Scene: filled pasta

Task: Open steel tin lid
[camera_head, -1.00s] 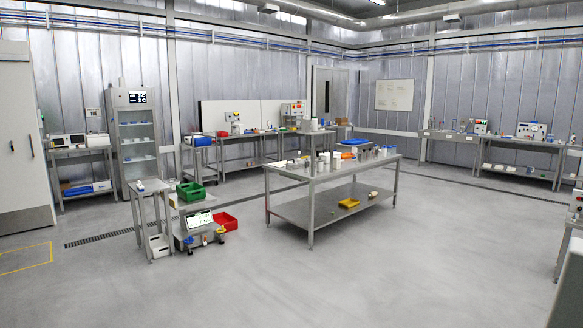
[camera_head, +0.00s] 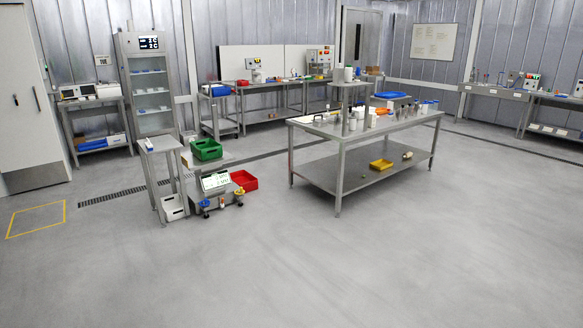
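I cannot make out a steel tin or its lid for certain. Several small items, some white and some metallic, stand on the steel worktable (camera_head: 310,131) in the middle of the room, too small to tell apart. Neither of my grippers shows in the head view.
A yellow tray (camera_head: 381,164) lies on the worktable's lower shelf. The foreground floor (camera_head: 300,270) is clear.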

